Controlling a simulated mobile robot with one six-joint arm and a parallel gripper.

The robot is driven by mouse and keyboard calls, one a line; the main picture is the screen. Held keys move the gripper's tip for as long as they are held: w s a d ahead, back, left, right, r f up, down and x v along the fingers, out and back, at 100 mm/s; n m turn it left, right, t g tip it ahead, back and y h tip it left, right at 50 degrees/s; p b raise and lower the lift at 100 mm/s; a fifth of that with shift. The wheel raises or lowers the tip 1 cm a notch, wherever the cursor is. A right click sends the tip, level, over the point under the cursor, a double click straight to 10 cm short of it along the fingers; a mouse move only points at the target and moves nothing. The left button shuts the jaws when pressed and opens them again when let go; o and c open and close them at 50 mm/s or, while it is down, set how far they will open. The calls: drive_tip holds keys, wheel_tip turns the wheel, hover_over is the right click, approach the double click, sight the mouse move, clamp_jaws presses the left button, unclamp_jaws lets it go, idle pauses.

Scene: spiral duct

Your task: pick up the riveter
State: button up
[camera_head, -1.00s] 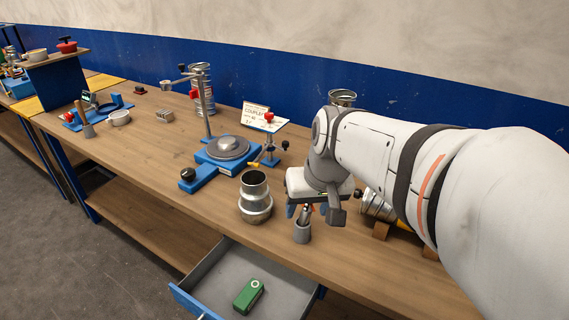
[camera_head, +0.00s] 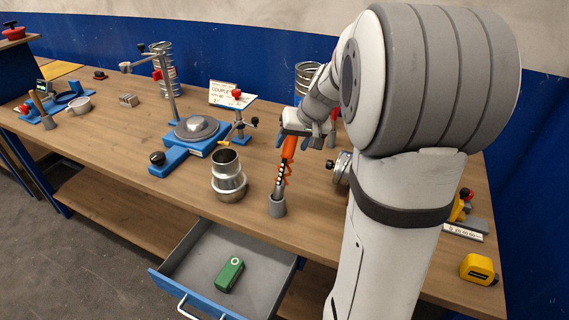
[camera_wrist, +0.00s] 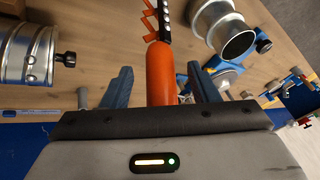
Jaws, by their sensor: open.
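The riveter, an orange tool (camera_head: 289,149) with a black, white-marked strip, stands nearly upright in a small grey cup (camera_head: 277,207) on the bench. My gripper (camera_head: 296,138) is open at the riveter's upper end, above the cup. In the wrist view, the riveter's orange handle (camera_wrist: 161,76) lies between my two spread blue fingers, with a gap visible on each side. The cup is not clearly seen in the wrist view.
A metal duct fitting (camera_head: 228,178) stands just left of the cup. A blue clamp fixture (camera_head: 197,136) with a post is farther left. An open drawer (camera_head: 192,262) holding a green box (camera_head: 229,275) juts out in front. A yellow tape measure (camera_head: 478,269) lies at right.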

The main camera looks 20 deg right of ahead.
drive_tip(key=shift+x, duration=1.25)
clamp_jaws()
